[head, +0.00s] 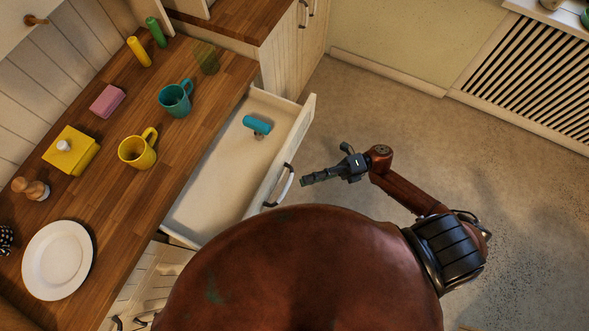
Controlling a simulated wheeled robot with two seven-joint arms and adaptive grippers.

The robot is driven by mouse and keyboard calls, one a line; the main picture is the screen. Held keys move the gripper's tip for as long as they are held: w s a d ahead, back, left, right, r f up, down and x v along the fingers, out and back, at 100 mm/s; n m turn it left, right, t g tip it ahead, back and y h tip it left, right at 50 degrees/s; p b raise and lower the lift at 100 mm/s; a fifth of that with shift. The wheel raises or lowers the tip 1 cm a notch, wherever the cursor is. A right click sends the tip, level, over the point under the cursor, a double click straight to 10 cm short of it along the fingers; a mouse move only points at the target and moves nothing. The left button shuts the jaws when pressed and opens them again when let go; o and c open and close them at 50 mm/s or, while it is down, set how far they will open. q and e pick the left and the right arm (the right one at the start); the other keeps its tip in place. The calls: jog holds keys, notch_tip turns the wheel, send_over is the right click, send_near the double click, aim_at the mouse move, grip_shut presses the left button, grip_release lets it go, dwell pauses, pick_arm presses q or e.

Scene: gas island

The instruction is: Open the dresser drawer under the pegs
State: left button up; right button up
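The dresser drawer (220,178) is pulled out from under the wooden counter. Its pale inside shows, with a teal cylindrical thing (257,125) lying in it. The drawer's curved handle (280,186) is on its front, which faces right. My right gripper (306,181) is just to the right of the handle, pointing left toward it, with a small gap showing in the picture. I cannot tell whether its fingers are open or shut. A wooden peg (36,20) shows on the wall at the top left. My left gripper is not in view.
The counter (115,170) holds a yellow mug (136,152), a teal mug (175,101), a yellow box (70,152), a pink block (107,101) and a white plate (58,260). The floor (430,150) to the right is clear up to a slatted grille (535,80).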

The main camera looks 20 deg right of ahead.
jog(key=d, duration=0.4)
jog(key=shift+f, duration=0.25)
